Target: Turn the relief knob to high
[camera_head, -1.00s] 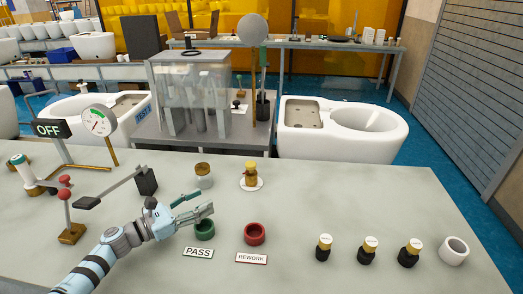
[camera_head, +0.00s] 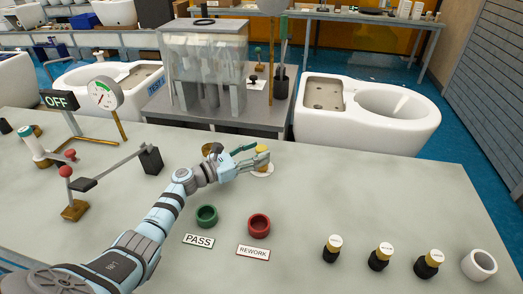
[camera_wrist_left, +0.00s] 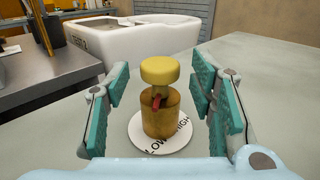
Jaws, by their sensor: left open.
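The relief knob (camera_wrist_left: 160,95) is a brass cylinder with a wide yellow cap and a small red pointer. It stands upright on a white round dial plate (camera_wrist_left: 141,137) with "LOW" and "HIGH" lettering, partly hidden by the knob. The red pointer is on the knob's front side, close to the lettering. In the head view the knob's yellow top (camera_head: 262,149) shows at my left gripper (camera_head: 252,158). In the left wrist view the open teal fingers (camera_wrist_left: 160,98) stand on both sides of the knob, with gaps on each side. My right gripper is not in view.
A green ring (camera_head: 207,216) and a red ring (camera_head: 259,225) lie in front of the arm with PASS and REWORK labels. Several black-and-gold knobs stand at right. A gauge (camera_head: 104,94) and an OFF sign (camera_head: 59,100) stand at left. The tabletop between is clear.

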